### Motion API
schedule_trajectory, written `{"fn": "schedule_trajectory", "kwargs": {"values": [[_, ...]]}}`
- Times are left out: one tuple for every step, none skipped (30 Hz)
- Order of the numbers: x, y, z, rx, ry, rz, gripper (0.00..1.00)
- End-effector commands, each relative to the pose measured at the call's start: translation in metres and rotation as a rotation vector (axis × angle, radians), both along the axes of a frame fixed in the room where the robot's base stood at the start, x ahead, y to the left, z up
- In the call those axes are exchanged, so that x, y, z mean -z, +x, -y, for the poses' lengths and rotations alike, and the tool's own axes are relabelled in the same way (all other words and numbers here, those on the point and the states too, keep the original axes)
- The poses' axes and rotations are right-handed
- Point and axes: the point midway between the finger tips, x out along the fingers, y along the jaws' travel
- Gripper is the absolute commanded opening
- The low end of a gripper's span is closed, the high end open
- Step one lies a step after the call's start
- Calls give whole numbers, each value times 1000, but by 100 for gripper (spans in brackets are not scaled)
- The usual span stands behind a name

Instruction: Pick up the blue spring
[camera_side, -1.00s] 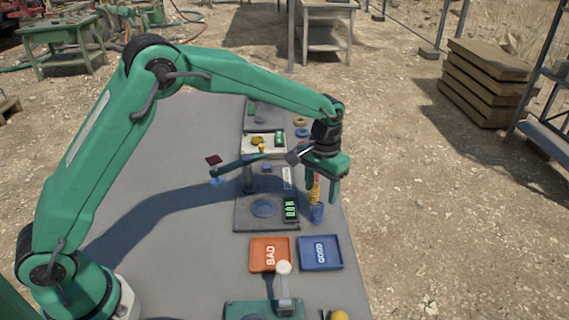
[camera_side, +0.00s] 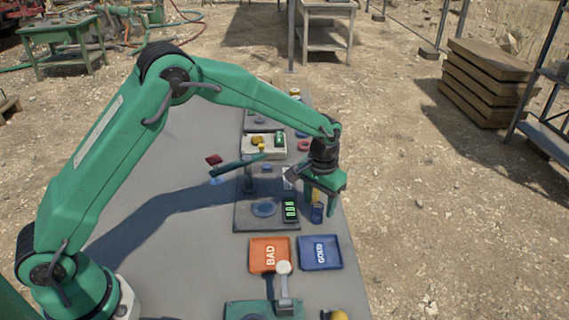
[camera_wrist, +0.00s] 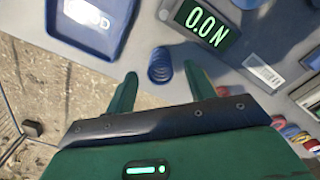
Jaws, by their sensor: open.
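The blue spring (camera_side: 316,213) stands on the grey bench top behind the blue tray, near the bench's right edge. In the wrist view the blue spring (camera_wrist: 160,68) shows as stacked coils between my two green fingers. My gripper (camera_side: 321,208) is open, pointing down close over the spring. In the wrist view my gripper (camera_wrist: 160,74) has one finger to each side of the spring, with a gap on both sides. The side view partly hides the spring behind a finger.
A blue GOOD tray (camera_side: 336,263) and an orange BAD tray (camera_side: 256,266) sit nearer the camera. A green-lit readout (camera_side: 290,210) reading 0.0N in the wrist view stands close by. Several coloured springs (camera_wrist: 292,132) lie at lower right in the wrist view.

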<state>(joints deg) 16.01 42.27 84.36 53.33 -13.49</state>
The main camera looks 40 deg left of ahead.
Motion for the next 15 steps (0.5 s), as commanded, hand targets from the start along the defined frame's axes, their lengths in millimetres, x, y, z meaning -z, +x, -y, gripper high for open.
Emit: {"fn": "schedule_trajectory", "kwargs": {"values": [[7,-1,-1,0,1,-4,54],[11,-1,-1,0,1,-4,54],[16,-1,-1,0,1,-3,54],[19,-1,-1,0,1,-3,54],[22,-1,-1,0,1,-3,54],[26,-1,-1,0,1,-2,54],[29,-1,-1,0,0,-2,54],[31,-1,-1,0,0,-2,54],[33,-1,-1,0,0,-2,54],[34,-1,-1,0,0,-2,54],[35,-1,-1,0,0,-1,54],[35,-1,-1,0,0,-1,54],[35,-1,-1,0,0,-1,54],[35,-1,-1,0,0,-1,54],[35,-1,-1,0,0,-1,54]]}}
